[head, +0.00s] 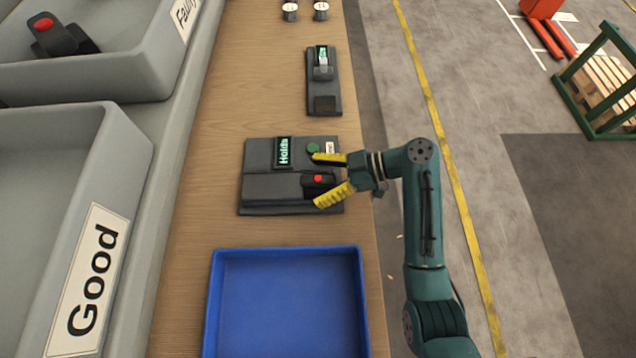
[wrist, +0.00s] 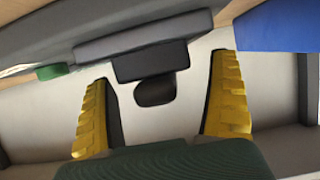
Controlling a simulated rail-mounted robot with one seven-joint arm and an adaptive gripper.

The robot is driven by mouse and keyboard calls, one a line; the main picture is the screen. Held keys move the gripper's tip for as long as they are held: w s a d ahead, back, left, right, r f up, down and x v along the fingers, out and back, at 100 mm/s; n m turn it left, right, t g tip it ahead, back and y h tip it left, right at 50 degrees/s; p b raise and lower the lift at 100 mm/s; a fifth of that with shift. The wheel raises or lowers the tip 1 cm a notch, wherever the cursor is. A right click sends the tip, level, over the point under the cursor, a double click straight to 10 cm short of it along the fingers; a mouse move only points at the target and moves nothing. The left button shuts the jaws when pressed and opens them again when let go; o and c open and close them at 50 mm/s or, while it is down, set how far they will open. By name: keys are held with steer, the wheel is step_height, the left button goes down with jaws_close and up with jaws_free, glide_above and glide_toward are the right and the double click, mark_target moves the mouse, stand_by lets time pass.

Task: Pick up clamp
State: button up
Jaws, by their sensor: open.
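A black clamp (head: 319,184) with a red button lies at the right end of a dark grey test fixture (head: 262,158), whose small screen reads "Holds". My gripper (head: 316,180) is open, its yellow fingers on either side of the clamp's end in the head view. In the wrist view the dark clamp (wrist: 152,62) shows between the spread fingers (wrist: 161,72), with visible gaps on both sides. Another black clamp (head: 57,38) with a red button lies in the grey bin labelled "Faulty" (head: 165,45).
A grey bin labelled "Good" (head: 125,160) stands at the left. An empty blue tray (head: 285,252) lies in front of the fixture. A second device (head: 323,95) with a small screen and two small cylinders (head: 320,11) (head: 290,12) stand farther back. Bare wood lies left of the fixture.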

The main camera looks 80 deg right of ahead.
mark_target(311, 179)
steer(key=shift+x, duration=0.95)
steer(key=c, duration=1.3)
step_height(311, 179, up, 10)
steer(key=p, duration=0.3)
steer(key=shift+c, duration=0.2)
